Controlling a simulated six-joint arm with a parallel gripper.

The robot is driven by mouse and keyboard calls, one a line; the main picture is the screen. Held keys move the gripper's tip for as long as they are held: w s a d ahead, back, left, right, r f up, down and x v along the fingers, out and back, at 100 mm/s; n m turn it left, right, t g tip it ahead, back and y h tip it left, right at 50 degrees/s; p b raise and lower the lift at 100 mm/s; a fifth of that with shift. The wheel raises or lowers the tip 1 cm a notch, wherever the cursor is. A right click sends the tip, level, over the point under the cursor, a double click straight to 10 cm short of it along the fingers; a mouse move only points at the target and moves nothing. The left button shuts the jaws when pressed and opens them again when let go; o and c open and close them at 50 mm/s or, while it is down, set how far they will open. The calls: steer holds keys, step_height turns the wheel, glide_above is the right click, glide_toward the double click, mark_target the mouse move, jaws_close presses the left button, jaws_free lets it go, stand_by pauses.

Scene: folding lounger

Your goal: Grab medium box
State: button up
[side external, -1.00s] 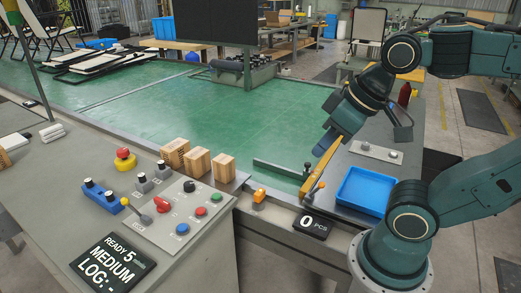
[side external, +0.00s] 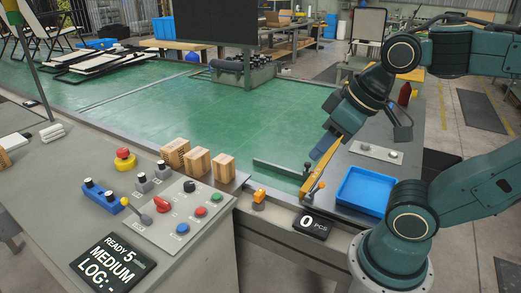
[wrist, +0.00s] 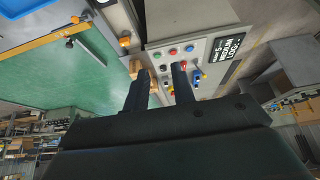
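Three wooden boxes stand in a row on the grey console: a left one (side external: 175,152), a middle one (side external: 199,164) and a right one (side external: 223,166). They differ in size; the right one looks the smallest. My gripper (side external: 320,151) is well to the right of the boxes, above the far side of the yellow bar. In the wrist view my gripper (wrist: 162,69) has its two dark fingers apart with nothing held. A wooden box (wrist: 135,69) shows beside the left finger there, partly hidden by it.
The control panel (side external: 178,215) with buttons and a lever is in front of the boxes. A display (side external: 113,264) reads READY 5 MEDIUM. A yellow bar (side external: 318,177), a blue tray (side external: 363,190) and a counter reading 0 (side external: 312,224) are at right. The green belt (side external: 190,110) is clear nearby.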

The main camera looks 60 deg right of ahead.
steer(key=o, duration=1.5)
steer(key=w+d+r, duration=0.1)
steer(key=w+d, duration=0.2)
steer(key=w, duration=1.1)
steer(key=w+d+r, duration=0.1)
steer(key=w+d, duration=0.2)
steer(key=w, duration=1)
steer(key=shift+g, duration=0.6)
steer(key=w+d+f, duration=0.3)
steer(key=w+f, duration=0.3)
steer(key=w+d+f, duration=0.3)
steer(key=w+f, duration=0.3)
steer(key=w+d+f, duration=0.4)
steer(key=w+f, duration=0.2)
steer(key=w, duration=0.1)
steer(key=shift+f, duration=0.4)
